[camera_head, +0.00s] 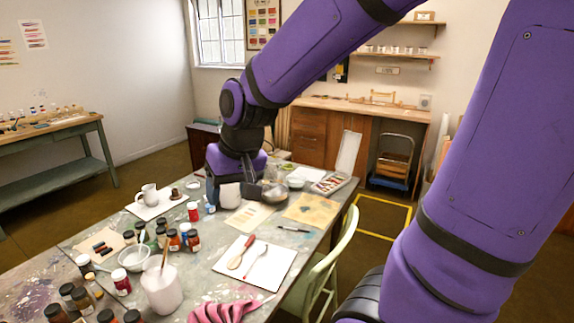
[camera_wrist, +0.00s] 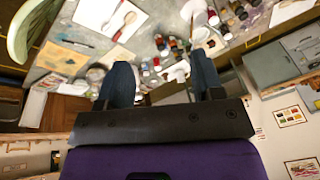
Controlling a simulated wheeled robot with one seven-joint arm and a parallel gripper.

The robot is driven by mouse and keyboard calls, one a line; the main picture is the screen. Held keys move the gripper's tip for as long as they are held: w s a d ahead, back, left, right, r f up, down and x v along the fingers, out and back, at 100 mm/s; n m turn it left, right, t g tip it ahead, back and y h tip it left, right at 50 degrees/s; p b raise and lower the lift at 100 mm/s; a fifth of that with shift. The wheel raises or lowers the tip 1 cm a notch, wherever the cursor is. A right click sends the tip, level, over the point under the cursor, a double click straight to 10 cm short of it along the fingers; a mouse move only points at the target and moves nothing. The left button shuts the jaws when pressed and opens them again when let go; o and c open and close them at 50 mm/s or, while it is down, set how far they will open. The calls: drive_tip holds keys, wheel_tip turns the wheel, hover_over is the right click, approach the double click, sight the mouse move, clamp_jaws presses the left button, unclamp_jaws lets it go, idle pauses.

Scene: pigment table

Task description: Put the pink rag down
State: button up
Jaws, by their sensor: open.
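The pink rag (camera_head: 222,311) lies crumpled on the near edge of the table, cut off by the bottom of the head view. I cannot make it out in the wrist view. My gripper (camera_wrist: 163,80) is open, with its two dark fingers apart and nothing seen between them. In the head view my gripper is over the far part of the table, well away from the rag, and its fingers are mostly hidden by my wrist.
A green chair (camera_head: 322,275) stands at the right edge.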

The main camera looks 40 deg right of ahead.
drive_tip(key=s+d+r+n+t+h, duration=0.1)
drive_tip(key=s+d+r+n, duration=0.1)
drive_tip(key=s+r, duration=0.6)
drive_tip(key=s+d, duration=0.1)
drive_tip(key=s, duration=0.3)
drive_tip(key=shift+s+r+t, duration=0.2)
drive_tip(key=shift+s+t, duration=0.1)
drive_tip(key=shift+t, duration=0.1)
drive_tip(key=shift+o, duration=0.5)
